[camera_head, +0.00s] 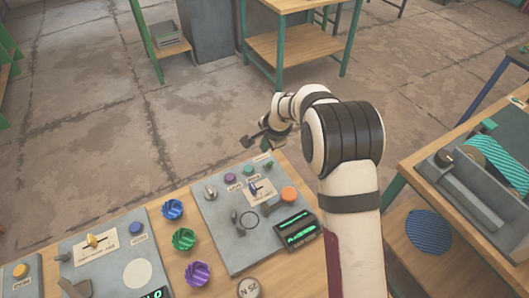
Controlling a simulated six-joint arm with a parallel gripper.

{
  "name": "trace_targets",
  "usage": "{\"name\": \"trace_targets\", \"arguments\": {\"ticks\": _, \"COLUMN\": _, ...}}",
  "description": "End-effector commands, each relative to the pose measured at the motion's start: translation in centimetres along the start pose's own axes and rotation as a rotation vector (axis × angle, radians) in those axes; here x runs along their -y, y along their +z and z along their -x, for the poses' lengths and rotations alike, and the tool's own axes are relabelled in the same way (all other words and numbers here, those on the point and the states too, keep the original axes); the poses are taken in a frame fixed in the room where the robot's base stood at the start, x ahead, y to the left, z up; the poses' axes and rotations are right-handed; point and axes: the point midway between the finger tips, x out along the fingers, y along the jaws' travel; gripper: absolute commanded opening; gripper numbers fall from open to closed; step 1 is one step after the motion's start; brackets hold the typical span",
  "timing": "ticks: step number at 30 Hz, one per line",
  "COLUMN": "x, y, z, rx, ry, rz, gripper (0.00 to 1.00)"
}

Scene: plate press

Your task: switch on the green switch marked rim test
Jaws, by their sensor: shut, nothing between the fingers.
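The grey control panel (225,225) lies on the wooden table in the middle of the view. Near its far edge is a small green switch (268,166) beside a pale label (262,157). A round green control (247,170) sits just left of it. The label lettering is too small to read, so I cannot tell which one is marked rim test, nor a switch position. My gripper (265,146) is shut and empty, above the panel's far edge close to the green switch. My wrist partly hides the fingertips.
The panel also has a purple button (231,179), an orange button (289,194), a blue-handled control (253,188) and a green-lit display (297,231). Another panel (110,255) lies further left.

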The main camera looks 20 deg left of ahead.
Motion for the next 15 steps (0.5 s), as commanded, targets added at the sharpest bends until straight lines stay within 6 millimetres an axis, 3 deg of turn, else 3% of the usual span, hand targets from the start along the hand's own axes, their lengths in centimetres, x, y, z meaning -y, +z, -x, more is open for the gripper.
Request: {"name": "trace_targets", "arguments": {"ticks": 15, "x": 2.5, "y": 0.0, "z": 3.8, "rx": -0.002, "ry": -0.004, "rz": 0.002, "gripper": 0.0}}
